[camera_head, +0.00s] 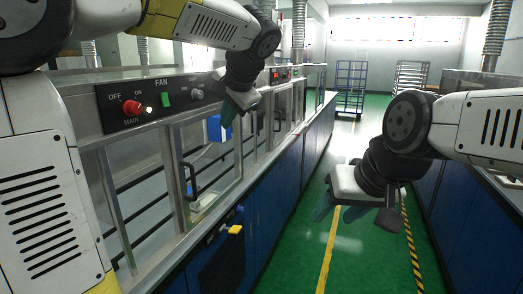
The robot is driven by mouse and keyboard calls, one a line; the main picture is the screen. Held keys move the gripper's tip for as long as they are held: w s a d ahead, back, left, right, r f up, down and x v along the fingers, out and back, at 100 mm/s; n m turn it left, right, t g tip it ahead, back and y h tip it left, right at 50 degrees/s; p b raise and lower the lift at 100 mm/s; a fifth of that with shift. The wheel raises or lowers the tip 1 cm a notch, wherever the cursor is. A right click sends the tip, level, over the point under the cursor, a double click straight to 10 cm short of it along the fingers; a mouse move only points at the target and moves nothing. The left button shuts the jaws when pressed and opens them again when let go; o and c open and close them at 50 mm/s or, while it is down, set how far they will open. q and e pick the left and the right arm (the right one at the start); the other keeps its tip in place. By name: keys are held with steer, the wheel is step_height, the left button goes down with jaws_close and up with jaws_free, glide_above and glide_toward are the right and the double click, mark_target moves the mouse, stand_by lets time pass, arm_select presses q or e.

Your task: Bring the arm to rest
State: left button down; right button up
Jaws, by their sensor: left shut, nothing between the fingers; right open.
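My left arm reaches in from the upper left along the front of the fume hood. Its gripper (228,114) hangs in front of the hood's glass, pointing down, with teal fingers shut and nothing seen between them. My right arm reaches in from the right edge. Its gripper (337,211) hangs over the aisle, pointing down, with teal fingers apart and empty. Neither gripper visibly touches anything.
A blue object (214,128) shows behind the glass. Blue cabinets (268,200) line the left. The green floor (345,262) is clear. Wheeled racks (350,85) stand far back.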

arm_select(q)
steer(key=s+a+f+n+h, duration=0.2)
steer(key=s+f, duration=0.4)
steer(key=s, duration=0.5)
steer(key=s+a+f+n+h, duration=0.3)
steer(key=s+f, duration=0.4)
steer(key=s, duration=0.4)
steer(key=n+h, duration=0.1)
steer(key=n, duration=0.1)
steer(key=shift+a+n+g, duration=0.2)
steer(key=shift+n+g, duration=0.1)
steer(key=shift+g, duration=0.1)
